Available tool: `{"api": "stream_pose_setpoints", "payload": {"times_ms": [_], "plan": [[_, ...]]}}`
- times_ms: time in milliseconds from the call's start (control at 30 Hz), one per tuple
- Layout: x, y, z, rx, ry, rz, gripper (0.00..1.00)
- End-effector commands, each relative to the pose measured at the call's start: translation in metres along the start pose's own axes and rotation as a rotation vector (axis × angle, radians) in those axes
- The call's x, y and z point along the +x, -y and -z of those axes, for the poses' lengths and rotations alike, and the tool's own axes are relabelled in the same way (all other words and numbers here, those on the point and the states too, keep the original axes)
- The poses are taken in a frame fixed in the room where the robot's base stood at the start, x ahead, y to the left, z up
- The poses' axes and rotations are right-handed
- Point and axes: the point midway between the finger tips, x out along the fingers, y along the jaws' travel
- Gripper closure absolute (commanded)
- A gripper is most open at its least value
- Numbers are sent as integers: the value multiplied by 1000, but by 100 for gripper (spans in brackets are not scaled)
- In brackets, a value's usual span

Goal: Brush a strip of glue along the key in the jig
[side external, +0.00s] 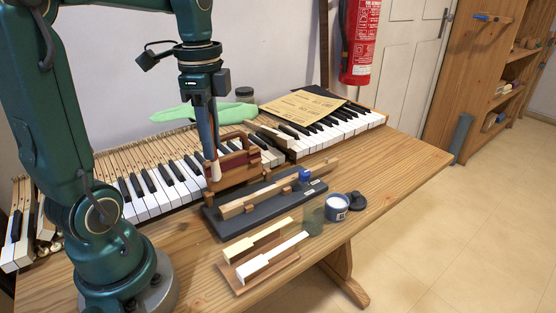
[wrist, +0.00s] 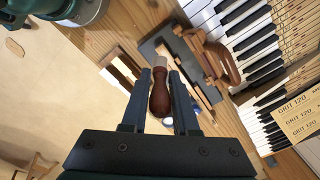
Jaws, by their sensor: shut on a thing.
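My gripper (side external: 210,140) points down, shut on a brush. In the wrist view, the brush's brown handle (wrist: 160,95) lies between the two fingers (wrist: 160,102). In the side view, the brush's pale lower end (side external: 215,172) hangs near the left end of the jig; I cannot tell whether it touches. The dark jig (side external: 222,227) holds a long wooden key (side external: 262,195), with a blue knob (side external: 305,174) towards its right end. An open pot of white glue (side external: 337,203) stands right of the jig, with its dark lid (side external: 357,202) beside it.
A wooden block with a handle (side external: 238,163) stands behind the jig, close to my gripper. In front, a small tray (side external: 228,271) carries pale key parts (side external: 270,257). A greenish glass (side external: 312,220) stands near the pot. The keyboard (side external: 160,196) runs behind.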

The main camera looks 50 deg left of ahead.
Motion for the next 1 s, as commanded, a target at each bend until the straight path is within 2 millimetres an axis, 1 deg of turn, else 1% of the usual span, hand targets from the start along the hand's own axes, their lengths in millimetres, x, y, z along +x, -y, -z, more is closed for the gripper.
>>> {"api": "stream_pose_setpoints", "payload": {"times_ms": [267,767,900,1000], "plan": [[18,-1,0,0,1,-5,100],[63,-1,-1,-2,2,-6,100],[81,-1,0,-2,2,-8,100],[77,8,8,0,0,0,100]]}}
